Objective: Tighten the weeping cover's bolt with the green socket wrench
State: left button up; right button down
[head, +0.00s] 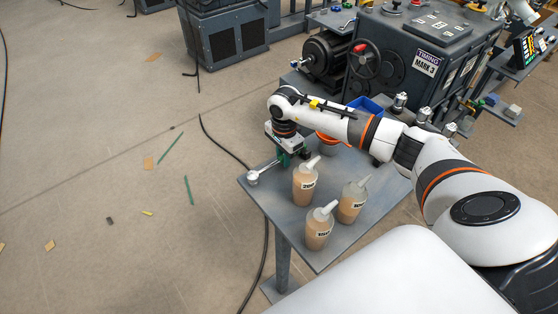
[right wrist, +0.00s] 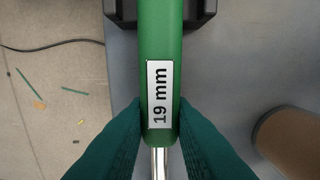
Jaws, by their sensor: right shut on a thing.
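The green socket wrench handle (right wrist: 160,60) bears a white label reading "19 mm" in the right wrist view. My right gripper (right wrist: 160,140) is shut on it, with a dark green finger on each side near the handle's end, where the silver shaft begins. In the head view my right gripper (head: 287,158) is low at the left edge of the grey table. The wrench's silver socket end (head: 253,177) shows at that edge. I cannot pick out the weeping cover or its bolt. My left gripper is out of view.
Three tan bottles with white nozzles, one of them nearest the wrench (head: 304,186), stand on the grey table (head: 285,215). A blue bin (head: 366,105) is behind my arm. A large grey machine (head: 420,50) stands beyond. Scraps and a cable lie on the floor at left.

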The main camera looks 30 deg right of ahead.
notch_tip(320, 180, up, 10)
jog(key=shift+r+b, duration=0.1)
jog(key=shift+b, duration=0.65)
jog(key=c, duration=1.8)
grip_release()
grip_shut()
